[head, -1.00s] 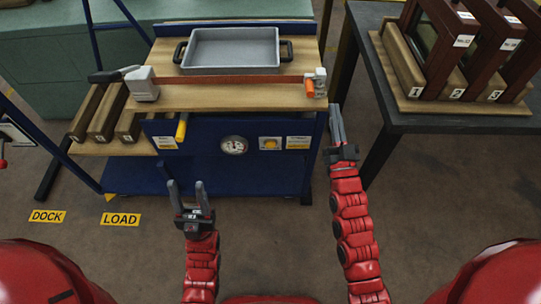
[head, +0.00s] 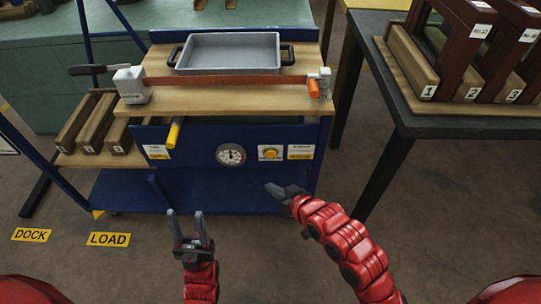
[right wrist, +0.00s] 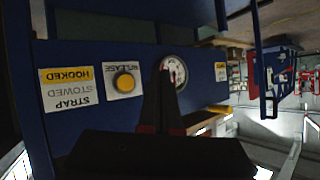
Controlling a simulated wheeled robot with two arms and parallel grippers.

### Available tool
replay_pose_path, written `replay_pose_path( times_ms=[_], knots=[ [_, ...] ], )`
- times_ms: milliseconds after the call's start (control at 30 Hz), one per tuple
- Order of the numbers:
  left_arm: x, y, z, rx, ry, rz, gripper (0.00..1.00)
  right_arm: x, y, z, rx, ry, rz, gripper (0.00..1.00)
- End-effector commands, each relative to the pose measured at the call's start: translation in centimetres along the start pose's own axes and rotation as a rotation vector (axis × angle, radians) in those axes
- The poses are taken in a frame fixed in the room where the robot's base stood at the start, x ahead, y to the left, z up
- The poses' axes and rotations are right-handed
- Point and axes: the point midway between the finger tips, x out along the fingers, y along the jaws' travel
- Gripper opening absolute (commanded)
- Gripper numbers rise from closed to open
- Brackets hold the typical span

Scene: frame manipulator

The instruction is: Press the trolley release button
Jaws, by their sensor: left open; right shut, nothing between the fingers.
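The trolley (head: 196,185) is blue with a wooden top. Its front panel carries a round yellow release button (head: 270,153) on a white plate, between a dial gauge and a label. In the right wrist view the button (right wrist: 124,83) appears beside the word RELEASE, left of my fingers. My right gripper (head: 270,189) is shut and empty, below and in front of the button and apart from it. In the right wrist view its dark fingers (right wrist: 161,80) overlap the gauge's lower edge. My left gripper (head: 186,220) is open and empty, in front of the trolley's lower shelf.
The gauge (head: 231,154) and a yellow handle (head: 174,132) are left of the button. A strap (head: 230,81) crosses the top beside a grey tray (head: 230,52). A dark table (head: 460,125) with numbered frames stands at right. DOCK and LOAD (head: 108,239) mark the floor.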

Motion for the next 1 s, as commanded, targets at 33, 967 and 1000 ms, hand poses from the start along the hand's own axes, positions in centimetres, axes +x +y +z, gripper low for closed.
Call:
replay_pose_path(
  times_ms=[33,967,1000],
  knots=[
    [-0.1,0.0,0.0,0.0,0.0,0.0,0.5,0.1,0.1,0.0,0.0,0.001,0.0,0.0],
    [-4.2,0.2,0.7,0.0,0.0,0.0,0.5,6.1,4.5,-4.5,0.0,0.002,0.0,0.0],
    [-4.2,0.2,0.7,0.0,0.0,0.0,0.5,6.1,4.5,-4.5,0.0,0.002,0.0,0.0]
  ],
)
